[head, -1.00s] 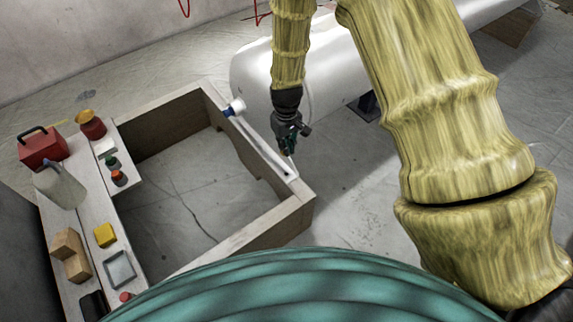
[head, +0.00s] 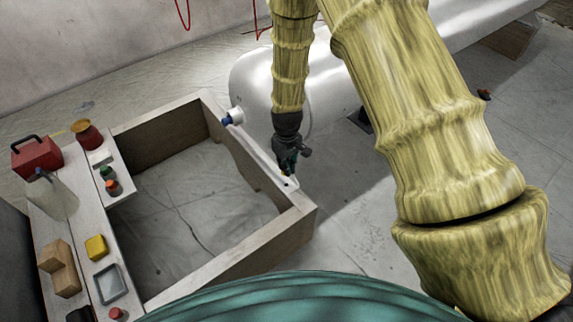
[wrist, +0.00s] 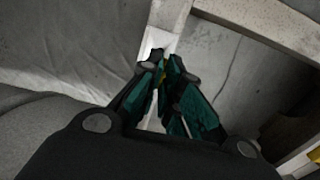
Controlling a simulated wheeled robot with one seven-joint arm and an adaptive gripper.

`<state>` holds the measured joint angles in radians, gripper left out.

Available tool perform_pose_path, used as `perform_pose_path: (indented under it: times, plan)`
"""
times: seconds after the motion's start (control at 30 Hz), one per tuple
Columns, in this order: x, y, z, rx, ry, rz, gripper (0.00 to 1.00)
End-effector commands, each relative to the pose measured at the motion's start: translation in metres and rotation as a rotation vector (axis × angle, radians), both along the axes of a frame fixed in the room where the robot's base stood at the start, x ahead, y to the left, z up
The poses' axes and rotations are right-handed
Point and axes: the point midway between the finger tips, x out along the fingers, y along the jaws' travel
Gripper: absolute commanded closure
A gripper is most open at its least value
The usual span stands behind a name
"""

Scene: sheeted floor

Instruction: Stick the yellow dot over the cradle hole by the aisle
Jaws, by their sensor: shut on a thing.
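My gripper (head: 287,168) is over the near end of the white cradle strip (head: 258,150) on the right side of a wooden frame. Its green fingers are closed on a small yellow dot (head: 284,173), mostly hidden by them. The dot shows as a yellow sliver between the fingertips in the wrist view (wrist: 163,72). A dark hole (head: 287,184) is near the strip's end, just in front of the fingertips. In the wrist view a dark spot, likely this hole (wrist: 155,54), lies just beyond the fingertips. I cannot tell whether the dot touches the strip.
A blue-and-white cylinder (head: 233,117) sits at the strip's far end. A large white rounded body (head: 250,80) lies behind. A left shelf holds a red toolbox (head: 37,156), a bottle (head: 52,195), a wooden block (head: 58,268) and a yellow block (head: 96,247).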

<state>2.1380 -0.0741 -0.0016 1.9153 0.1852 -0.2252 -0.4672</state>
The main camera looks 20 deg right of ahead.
Motion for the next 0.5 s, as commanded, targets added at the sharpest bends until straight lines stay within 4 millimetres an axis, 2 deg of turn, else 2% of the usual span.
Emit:
perform_pose_path:
  times: [0.1,0.5]
  plan:
    - [-0.003,-0.001,0.003,0.001,0.001,-0.001,1.0]
    - [-0.002,-0.001,-0.036,0.0,0.0,0.001,1.0]
